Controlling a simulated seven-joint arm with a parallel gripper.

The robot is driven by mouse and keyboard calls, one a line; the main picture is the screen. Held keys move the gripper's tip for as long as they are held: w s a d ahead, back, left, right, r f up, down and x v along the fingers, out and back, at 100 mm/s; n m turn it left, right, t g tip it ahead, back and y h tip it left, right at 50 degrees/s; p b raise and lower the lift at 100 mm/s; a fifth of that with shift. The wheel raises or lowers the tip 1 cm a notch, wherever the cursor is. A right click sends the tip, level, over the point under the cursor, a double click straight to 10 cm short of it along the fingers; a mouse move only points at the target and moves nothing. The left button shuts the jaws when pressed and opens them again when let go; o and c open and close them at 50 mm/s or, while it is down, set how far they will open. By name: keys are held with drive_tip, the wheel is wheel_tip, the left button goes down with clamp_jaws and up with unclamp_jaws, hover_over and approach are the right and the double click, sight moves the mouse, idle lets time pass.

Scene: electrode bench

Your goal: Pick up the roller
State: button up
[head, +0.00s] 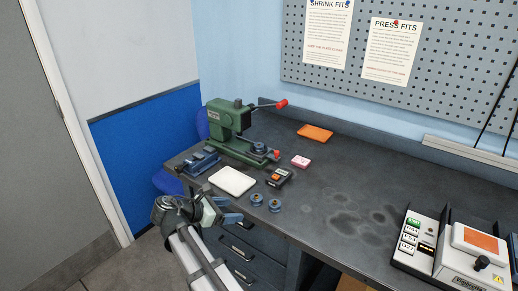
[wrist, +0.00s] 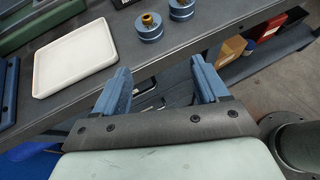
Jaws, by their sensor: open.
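Two small blue-grey round pieces, which look like rollers, stand side by side near the bench's front edge. The left one (head: 256,200) shows a brass-coloured top in the wrist view (wrist: 149,30). The right one (head: 275,206) also shows in the wrist view (wrist: 181,10), cut by the top edge. I cannot tell which one is the roller meant. My gripper (head: 232,212) is open and empty, in front of the bench edge and to the left of both pieces. Its two blue fingers are spread apart in the wrist view (wrist: 160,72), touching neither piece.
A white tray (head: 232,181) lies left of the pieces. A green press (head: 230,122) with red-knobbed lever stands behind it. A small black-and-orange device (head: 279,178), a pink block (head: 301,162) and an orange pad (head: 315,133) lie farther back.

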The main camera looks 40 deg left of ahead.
drive_tip(key=w+a+r+m+g+y, duration=0.1)
drive_tip(key=w+a+m+g, duration=0.1)
drive_tip(key=w, duration=0.3)
drive_tip(key=w+a+r+m+g+y, duration=0.1)
drive_tip(key=w+a+r+m+g, duration=0.1)
drive_tip(key=w, duration=0.4)
drive_tip(key=w+a+r+m+g+y, duration=0.1)
drive_tip(key=w+a+r+m+g, duration=0.1)
drive_tip(key=w, duration=0.3)
drive_tip(key=shift+w+a+m+g, duration=0.15)
drive_tip(key=shift+m+g, duration=0.15)
drive_tip(key=shift+m, duration=0.2)
drive_tip(key=w+r+m+g+y, duration=0.3)
drive_tip(key=w+r+m, duration=0.15)
drive_tip(key=w, duration=0.35)
drive_tip(key=m+g+y, duration=0.2)
drive_tip(key=m+y, duration=0.1)
approach(258, 144)
drive_tip(key=shift+s+a+f+n, duration=0.15)
drive_tip(key=shift+f, duration=0.4)
drive_tip(key=shift+s+a+f+n, duration=0.1)
drive_tip(key=shift+a+f, duration=0.1)
drive_tip(key=shift+f, duration=0.35)
drive_tip(key=shift+x, duration=2.7)
drive_tip(key=shift+w, duration=0.15)
drive_tip(key=shift+c, duration=0.4)
